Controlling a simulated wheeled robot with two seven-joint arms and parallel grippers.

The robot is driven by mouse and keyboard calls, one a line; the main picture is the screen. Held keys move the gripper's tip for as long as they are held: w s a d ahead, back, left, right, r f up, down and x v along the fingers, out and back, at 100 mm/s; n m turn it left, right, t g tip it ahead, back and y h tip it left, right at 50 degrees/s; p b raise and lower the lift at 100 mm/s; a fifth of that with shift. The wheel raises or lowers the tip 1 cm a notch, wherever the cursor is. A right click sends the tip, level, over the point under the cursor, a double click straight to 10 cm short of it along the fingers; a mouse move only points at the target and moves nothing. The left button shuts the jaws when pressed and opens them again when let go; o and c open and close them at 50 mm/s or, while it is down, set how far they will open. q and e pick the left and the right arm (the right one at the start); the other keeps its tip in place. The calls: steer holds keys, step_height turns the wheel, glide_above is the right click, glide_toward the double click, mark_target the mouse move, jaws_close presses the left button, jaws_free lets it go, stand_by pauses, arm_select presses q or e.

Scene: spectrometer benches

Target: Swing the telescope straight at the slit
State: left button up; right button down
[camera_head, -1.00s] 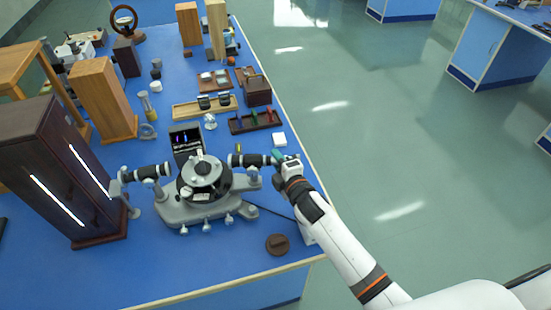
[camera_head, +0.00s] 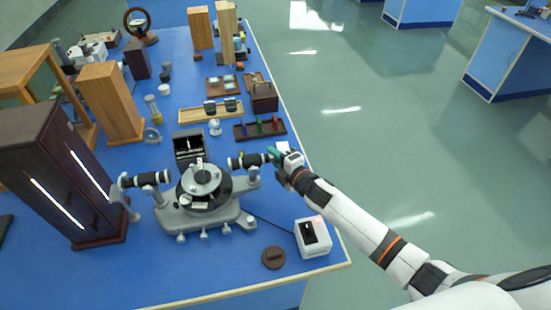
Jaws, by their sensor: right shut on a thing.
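The spectrometer (camera_head: 178,219) stands on the blue bench, a grey base with a round dark table in its middle. Its telescope (camera_head: 247,161), a short black tube, points out to the right of the round table. My right gripper (camera_head: 275,155) is shut on the outer end of the telescope, and its fingers hide that end. A second black tube (camera_head: 147,179), apparently the collimator, sticks out to the left towards a dark cabinet. The slit itself is too small to make out. The two tubes look roughly in line, but I cannot tell exactly. My left gripper is not in view.
The dark cabinet (camera_head: 50,165) with bright strips stands close on the left. A small black screen box (camera_head: 187,143) is behind the spectrometer. A white box (camera_head: 313,238) and a brown disc (camera_head: 273,257) lie front right. A rack (camera_head: 243,130) stands behind the telescope.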

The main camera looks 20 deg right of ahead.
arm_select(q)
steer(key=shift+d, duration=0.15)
arm_select(e)
steer(key=shift+a, duration=0.1)
steer(key=c, duration=1.2)
jaws_free()
steer(key=shift+c, duration=0.2)
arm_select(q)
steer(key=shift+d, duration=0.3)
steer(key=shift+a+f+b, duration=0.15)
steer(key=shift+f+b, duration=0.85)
arm_select(e)
steer(key=v, duration=1.2)
